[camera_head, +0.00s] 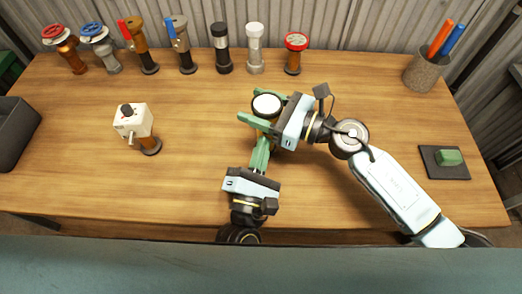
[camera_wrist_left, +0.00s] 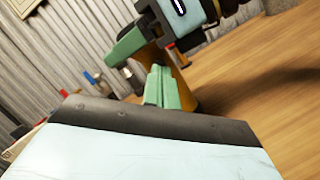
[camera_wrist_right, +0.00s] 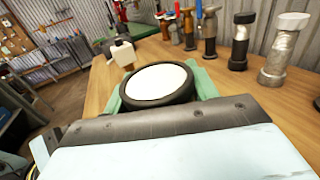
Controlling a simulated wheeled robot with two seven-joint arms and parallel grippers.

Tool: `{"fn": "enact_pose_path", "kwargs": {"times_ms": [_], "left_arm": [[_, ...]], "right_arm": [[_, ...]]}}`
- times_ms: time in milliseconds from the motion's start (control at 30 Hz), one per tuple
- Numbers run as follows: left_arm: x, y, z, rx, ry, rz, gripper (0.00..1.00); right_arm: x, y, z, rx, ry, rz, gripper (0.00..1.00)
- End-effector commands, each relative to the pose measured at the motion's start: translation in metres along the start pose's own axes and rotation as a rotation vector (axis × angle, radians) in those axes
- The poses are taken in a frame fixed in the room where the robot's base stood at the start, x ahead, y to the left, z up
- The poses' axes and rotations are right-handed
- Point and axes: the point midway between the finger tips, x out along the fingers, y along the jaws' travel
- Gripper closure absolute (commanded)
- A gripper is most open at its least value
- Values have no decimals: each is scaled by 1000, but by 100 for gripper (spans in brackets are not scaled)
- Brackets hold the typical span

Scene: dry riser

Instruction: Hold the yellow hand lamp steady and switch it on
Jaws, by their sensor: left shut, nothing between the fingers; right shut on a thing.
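The yellow hand lamp (camera_head: 266,105) stands upright near the middle of the table, its round white lens in a black rim facing up. The lens fills the middle of the right wrist view (camera_wrist_right: 158,84). My right gripper (camera_head: 262,115) is shut on the lamp, with a green finger on each side below the rim. My left gripper (camera_head: 262,148) is shut and empty at the lamp's near side. In the left wrist view its fingertips (camera_wrist_left: 160,78) lie close against the yellow body (camera_wrist_left: 184,92); I cannot tell if they touch. The switch is hidden, and whether the lamp is lit is unclear.
A white box-like fitting (camera_head: 132,119) on a brown base stands left. Several valves and fittings (camera_head: 181,45) line the back edge. A pen cup (camera_head: 424,74) stands back right, a green block on a dark pad (camera_head: 448,157) at right. The front left table is clear.

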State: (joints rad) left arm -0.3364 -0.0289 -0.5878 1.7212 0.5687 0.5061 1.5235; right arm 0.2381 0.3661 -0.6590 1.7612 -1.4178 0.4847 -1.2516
Motion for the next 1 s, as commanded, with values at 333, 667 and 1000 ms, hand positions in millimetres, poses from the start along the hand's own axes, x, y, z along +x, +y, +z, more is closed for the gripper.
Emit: {"fn": "enact_pose_path", "kwargs": {"times_ms": [333,667,1000], "left_arm": [[8,0,0,-1,1,0,100],[9,0,-1,0,1,0,100],[-19,-1,-1,1,1,-3,100]], "right_arm": [[0,0,0,0,0,0,74],[0,0,0,0,0,0,74],[0,0,0,0,0,0,74]]}}
